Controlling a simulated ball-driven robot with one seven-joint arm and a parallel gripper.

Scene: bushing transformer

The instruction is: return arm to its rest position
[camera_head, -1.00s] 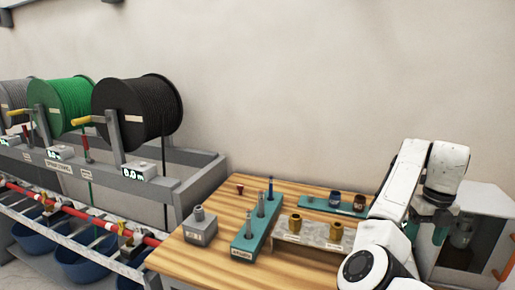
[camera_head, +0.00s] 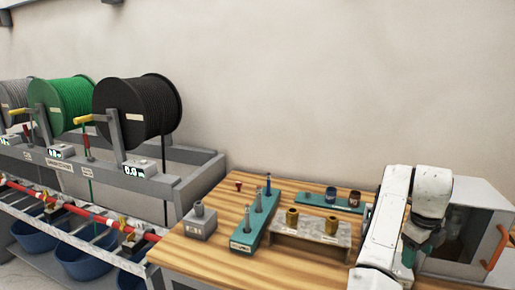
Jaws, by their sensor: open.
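My white arm is folded at the right of the head view, over the right end of the wooden workbench (camera_head: 215,252). My gripper (camera_head: 420,246), dark with teal parts, hangs below the last white link and points down. It is open, and I see nothing held in it. It is in front of the grey cabinet at the right. The arm links hide part of the bench's right end.
The grey cabinet (camera_head: 478,193) has an open door with an orange handle (camera_head: 495,248), close to my gripper. The bench holds a teal tool rack (camera_head: 244,238), a grey stand with brass bushings (camera_head: 310,236) and a grey block (camera_head: 200,224). Cable reels (camera_head: 140,108) stand left.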

